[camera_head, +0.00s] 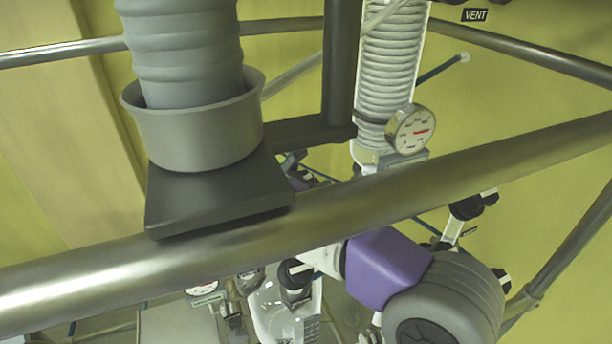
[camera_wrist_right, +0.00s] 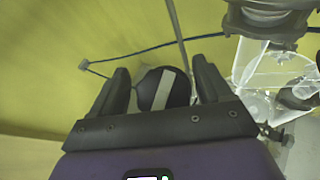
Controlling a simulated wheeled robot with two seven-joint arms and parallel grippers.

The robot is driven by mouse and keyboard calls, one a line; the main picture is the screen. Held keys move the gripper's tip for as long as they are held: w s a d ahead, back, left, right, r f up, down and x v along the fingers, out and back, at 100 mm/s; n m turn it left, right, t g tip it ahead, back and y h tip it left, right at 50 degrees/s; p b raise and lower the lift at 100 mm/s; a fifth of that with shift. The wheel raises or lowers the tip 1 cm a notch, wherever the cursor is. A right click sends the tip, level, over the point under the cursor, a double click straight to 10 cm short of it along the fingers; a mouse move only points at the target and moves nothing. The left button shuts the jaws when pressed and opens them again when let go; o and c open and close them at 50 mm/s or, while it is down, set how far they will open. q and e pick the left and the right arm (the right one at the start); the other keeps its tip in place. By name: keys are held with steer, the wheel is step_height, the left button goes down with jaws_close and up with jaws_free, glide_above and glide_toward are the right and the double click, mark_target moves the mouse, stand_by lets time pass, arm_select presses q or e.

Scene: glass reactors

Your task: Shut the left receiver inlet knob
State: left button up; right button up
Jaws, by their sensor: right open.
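A round black knob (camera_wrist_right: 150,92) with a pale bar across it shows in the right wrist view. The bar is close to upright in that picture and leans a little. My right gripper (camera_wrist_right: 160,66) is open, with one dark finger on each side of the knob and visible gaps between. I cannot tell how deep the knob sits between the fingers. In the head view my purple and grey right arm is low at the right, and a thick rail hides much of the area beyond it. My left gripper is not in view.
A thick metal rail (camera_head: 440,180) crosses the head view. A grey ribbed hose in a cup (camera_head: 195,135) stands at left. A coiled glass column (camera_head: 388,70) and a gauge (camera_head: 411,131) are behind. Clear glassware (camera_wrist_right: 270,75) is close right of the gripper in the wrist view.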

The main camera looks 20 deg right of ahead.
steer(key=shift+s+d, duration=0.15)
steer(key=shift+d, duration=0.05)
steer(key=shift+w+f, duration=0.1)
steer(key=shift+w, duration=0.1)
steer(key=shift+c, duration=1.4)
steer(key=c, duration=0.7)
steer(key=shift+m, duration=0.4)
